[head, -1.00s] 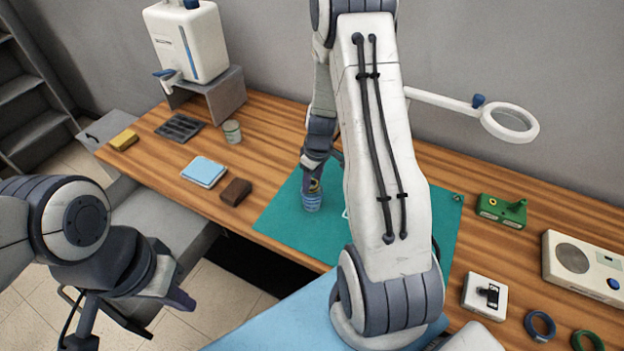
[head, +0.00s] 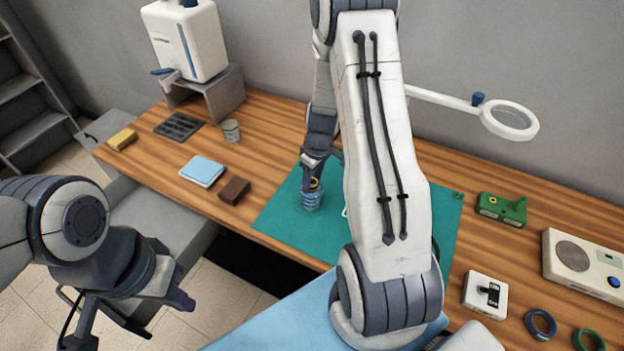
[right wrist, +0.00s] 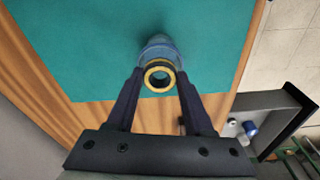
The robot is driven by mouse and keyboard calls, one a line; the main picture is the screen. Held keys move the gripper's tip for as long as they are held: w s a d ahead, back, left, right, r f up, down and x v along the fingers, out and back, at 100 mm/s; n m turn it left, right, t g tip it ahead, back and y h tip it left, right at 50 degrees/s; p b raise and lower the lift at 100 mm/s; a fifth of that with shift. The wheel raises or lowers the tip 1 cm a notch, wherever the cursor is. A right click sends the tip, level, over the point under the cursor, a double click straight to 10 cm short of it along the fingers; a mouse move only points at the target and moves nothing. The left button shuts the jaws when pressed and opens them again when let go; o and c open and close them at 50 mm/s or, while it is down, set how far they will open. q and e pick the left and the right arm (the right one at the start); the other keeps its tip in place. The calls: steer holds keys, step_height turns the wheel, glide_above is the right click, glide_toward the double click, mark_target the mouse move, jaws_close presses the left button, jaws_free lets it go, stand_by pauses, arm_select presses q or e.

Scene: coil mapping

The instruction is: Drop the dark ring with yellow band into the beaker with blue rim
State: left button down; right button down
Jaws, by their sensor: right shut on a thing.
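The dark ring with yellow band (right wrist: 160,90) is between the fingertips of my right gripper (right wrist: 159,77), which is shut on it. It also shows small in the head view (head: 315,184). The beaker with blue rim (head: 311,202) stands upright on the green mat (head: 280,218), directly below the ring in the head view. In the right wrist view the bluish beaker (right wrist: 159,46) shows behind the ring, partly hidden. I cannot tell whether the ring is inside the rim or just above it. My left gripper (head: 135,312) hangs at lower left, away from the table; its fingers are unclear.
Another small beaker (head: 231,131), a blue notebook (head: 202,171) and a brown block (head: 235,191) lie left of the mat. A blue ring (head: 540,324), a green ring (head: 588,342) and a white switch box (head: 484,295) are at right. A magnifier arm (head: 440,99) reaches over the back.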

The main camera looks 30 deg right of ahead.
stand_by(0.6)
steer(key=shift+c, duration=1)
jaws_free()
step_height(320, 180, up, 10)
steer(key=s+b, duration=0.1)
steer(key=b, duration=0.1)
steer(key=shift+d+r, duration=0.2)
steer(key=shift+r, duration=0.05)
steer(key=shift+s, duration=0.1)
